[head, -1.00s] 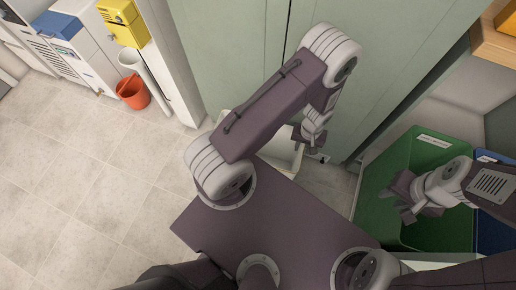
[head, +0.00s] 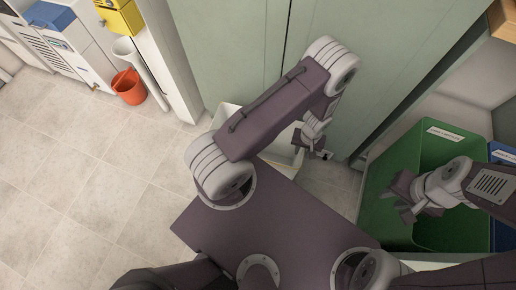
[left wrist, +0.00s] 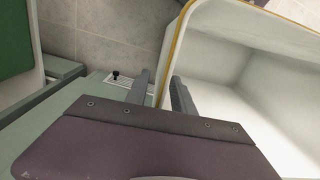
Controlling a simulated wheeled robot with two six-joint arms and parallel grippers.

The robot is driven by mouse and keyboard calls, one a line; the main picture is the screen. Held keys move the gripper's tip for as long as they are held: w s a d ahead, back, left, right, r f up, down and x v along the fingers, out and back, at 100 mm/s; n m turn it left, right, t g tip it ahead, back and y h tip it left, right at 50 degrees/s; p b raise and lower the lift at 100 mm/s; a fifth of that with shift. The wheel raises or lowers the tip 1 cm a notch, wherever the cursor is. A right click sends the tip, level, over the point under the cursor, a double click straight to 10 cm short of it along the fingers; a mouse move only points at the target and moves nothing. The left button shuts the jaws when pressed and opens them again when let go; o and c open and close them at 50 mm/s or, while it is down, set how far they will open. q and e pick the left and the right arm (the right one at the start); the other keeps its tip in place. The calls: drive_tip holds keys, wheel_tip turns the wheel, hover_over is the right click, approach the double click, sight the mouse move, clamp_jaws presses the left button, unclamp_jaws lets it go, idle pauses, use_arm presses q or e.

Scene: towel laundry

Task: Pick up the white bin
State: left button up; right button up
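The white bin (head: 229,113) stands on the floor by the pale green cabinet doors, largely hidden behind my left arm in the head view. In the left wrist view, the bin (left wrist: 285,95) fills the right side, with a yellowish rim edge. My left gripper (left wrist: 162,76) is open in that view, with the rim passing between its two fingers, one on the inner side and one on the outer side. It also shows in the head view (head: 312,148). My right gripper (head: 398,204) looks open and empty over the green bin.
A green bin (head: 431,163) and a blue bin (head: 502,154) stand at the right. The cabinet doors (head: 232,50) rise close behind the white bin. An orange bucket (head: 128,87) stands at the upper left. The tiled floor (head: 75,185) at left is clear.

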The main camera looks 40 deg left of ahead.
use_arm(q)
clamp_jaws()
idle(1.3)
